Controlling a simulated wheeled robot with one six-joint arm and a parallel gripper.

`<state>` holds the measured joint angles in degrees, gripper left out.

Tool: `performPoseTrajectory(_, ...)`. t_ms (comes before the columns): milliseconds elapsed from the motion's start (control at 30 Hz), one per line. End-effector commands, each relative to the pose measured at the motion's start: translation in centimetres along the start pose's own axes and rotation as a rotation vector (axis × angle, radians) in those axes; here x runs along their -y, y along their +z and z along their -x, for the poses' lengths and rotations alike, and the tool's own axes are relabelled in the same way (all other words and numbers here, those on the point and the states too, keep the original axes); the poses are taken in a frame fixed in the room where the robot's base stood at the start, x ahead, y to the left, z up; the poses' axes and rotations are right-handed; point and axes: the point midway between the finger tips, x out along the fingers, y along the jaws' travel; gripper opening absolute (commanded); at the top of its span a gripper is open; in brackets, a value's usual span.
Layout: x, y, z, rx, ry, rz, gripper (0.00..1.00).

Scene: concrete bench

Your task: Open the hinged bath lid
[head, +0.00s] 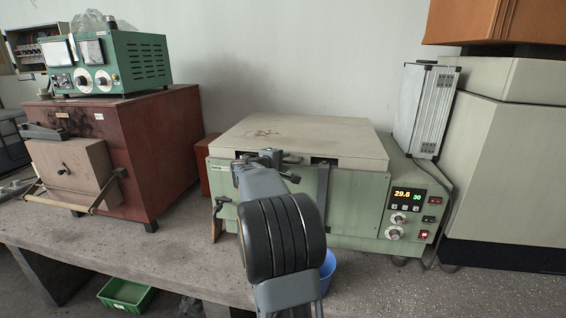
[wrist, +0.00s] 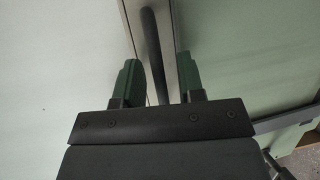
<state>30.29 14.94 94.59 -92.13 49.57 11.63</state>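The bath (head: 345,195) is a pale green box on the bench with a cream lid (head: 320,135), which lies flat and closed on top. My gripper (head: 268,158) is at the front edge of the lid, left of its middle; my arm hides part of the bath front. In the wrist view my gripper (wrist: 158,75) has its two green fingers apart, one on each side of a dark bar handle (wrist: 151,45). There is a visible gap between the bar and the fingers. A grey metal strip (wrist: 182,20) runs behind the bar.
A control panel (head: 406,205) with lit digits is on the bath's right. A red-brown furnace (head: 165,150) stands left, with a green instrument (head: 135,65) on top. A silver finned case (head: 425,105) stands behind right. A blue bucket (head: 328,268) is below the bench edge.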

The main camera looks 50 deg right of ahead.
Motion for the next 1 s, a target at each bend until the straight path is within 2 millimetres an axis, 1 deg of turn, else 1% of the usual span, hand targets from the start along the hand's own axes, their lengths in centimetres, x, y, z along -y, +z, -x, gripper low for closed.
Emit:
performPoseTrajectory(33,0.0,0.0,0.0,0.0,0.0,0.0,0.33)
performPoseTrajectory(300,0.0,0.0,0.0,0.0,0.0,0.0,0.07)
performPoseTrajectory(400,0.0,0.0,0.0,0.0,0.0,0.0,0.0)
performPoseTrajectory(800,-0.2,-0.1,0.1,-0.001,-0.002,0.001,0.0)
performPoseTrajectory(867,-0.6,-0.1,0.3,-0.005,-0.006,0.003,0.0)
performPoseTrajectory(967,-1.7,-0.5,1.1,-0.016,-0.023,0.011,0.0)
performPoseTrajectory(1000,-2.4,-0.7,1.5,-0.022,-0.034,0.017,0.0)
